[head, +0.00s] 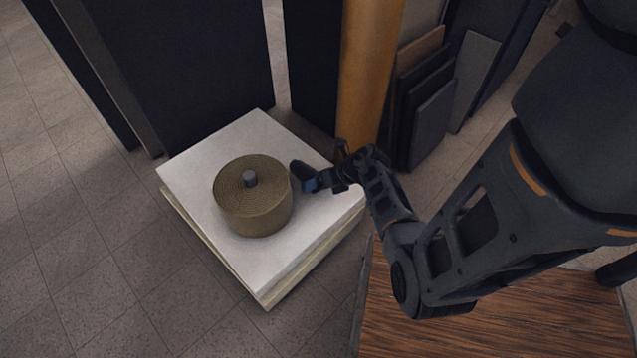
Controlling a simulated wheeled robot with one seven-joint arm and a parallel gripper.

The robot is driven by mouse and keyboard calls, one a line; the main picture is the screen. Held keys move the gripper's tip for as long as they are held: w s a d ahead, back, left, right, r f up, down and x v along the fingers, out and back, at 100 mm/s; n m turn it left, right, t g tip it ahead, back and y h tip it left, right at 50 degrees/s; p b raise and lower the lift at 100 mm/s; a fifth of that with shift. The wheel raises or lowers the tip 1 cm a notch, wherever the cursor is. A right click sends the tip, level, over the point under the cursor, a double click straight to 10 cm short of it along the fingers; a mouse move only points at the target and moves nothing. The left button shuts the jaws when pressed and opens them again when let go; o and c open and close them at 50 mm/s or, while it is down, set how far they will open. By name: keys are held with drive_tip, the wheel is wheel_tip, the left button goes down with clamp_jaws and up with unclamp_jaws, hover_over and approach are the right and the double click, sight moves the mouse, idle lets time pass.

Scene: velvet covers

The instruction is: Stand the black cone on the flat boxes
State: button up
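The flat boxes (295,268) form a low white-topped stack on the floor, left of centre. A squat, round, olive-tan coil (255,213) with a small grey knob in its middle sits on top. My gripper (323,166) is over the right part of the stack, just right of the coil and apart from it in the picture. A dark rounded piece shows at its left end; I cannot tell whether it is a finger or something held. I see no clearly recognisable black cone.
Tall dark panels (185,70) and an orange-brown column (368,70) stand close behind the stack. Dark slabs (425,105) lean behind at right. A brown wood-grained surface (500,320) is at lower right. Tiled floor (75,260) is free at left.

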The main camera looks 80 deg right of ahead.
drive_tip(key=shift+a+f, duration=0.1)
drive_tip(key=shift+f, duration=0.3)
drive_tip(key=o, duration=0.8)
drive_tip(key=shift+f, duration=0.1)
drive_tip(key=shift+r, duration=0.45)
drive_tip(key=d+p+v, duration=0.1)
drive_tip(key=p+v, duration=0.4)
drive_tip(key=v, duration=0.7)
drive_tip(key=shift+a+r+p, duration=0.3)
drive_tip(key=shift+a+p, duration=0.05)
drive_tip(key=shift+a, duration=0.05)
